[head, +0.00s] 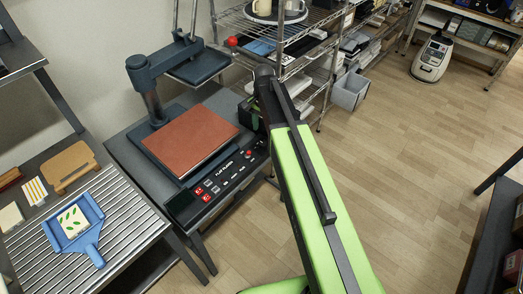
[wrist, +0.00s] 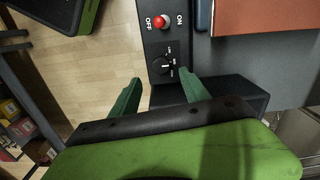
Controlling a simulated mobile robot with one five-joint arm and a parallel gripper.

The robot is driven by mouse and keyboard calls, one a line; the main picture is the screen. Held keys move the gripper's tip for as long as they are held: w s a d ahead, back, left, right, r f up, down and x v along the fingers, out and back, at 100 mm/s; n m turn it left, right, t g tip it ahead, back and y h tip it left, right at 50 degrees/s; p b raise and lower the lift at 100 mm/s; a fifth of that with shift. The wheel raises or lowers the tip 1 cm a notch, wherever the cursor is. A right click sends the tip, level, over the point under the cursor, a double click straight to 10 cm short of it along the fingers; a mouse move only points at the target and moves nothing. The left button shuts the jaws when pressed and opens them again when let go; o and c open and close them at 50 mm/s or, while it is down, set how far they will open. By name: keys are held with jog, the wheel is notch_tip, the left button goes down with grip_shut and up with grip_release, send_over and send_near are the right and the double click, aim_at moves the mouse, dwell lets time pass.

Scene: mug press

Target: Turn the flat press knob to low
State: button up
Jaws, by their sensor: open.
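The flat press (head: 152,98) stands on a dark table at left-centre, with a reddish-brown plate (head: 190,137) on its bed. Its black control panel (head: 215,187) runs along the front edge. In the wrist view, the round black knob (wrist: 162,65) sits on the panel below a red ON/OFF switch (wrist: 162,21). Small white marks ring the knob; its setting is too small to read. My gripper (wrist: 158,76) is open, its two green fingers on either side of the panel's end, with the knob between and just beyond the tips. Contact cannot be told.
A wire shelf (head: 228,25) stands behind the press. A white bin (head: 350,92) is on the floor. The floor to the right is open.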

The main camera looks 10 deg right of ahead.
aim_at(263, 143)
notch_tip(263, 143, down, 8)
jog(key=b, duration=0.6)
jog(key=shift+f+b, duration=0.1)
jog(key=shift+b, duration=0.2)
grip_shut()
jog(key=shift+a, duration=0.35)
jog(key=shift+d, duration=0.3)
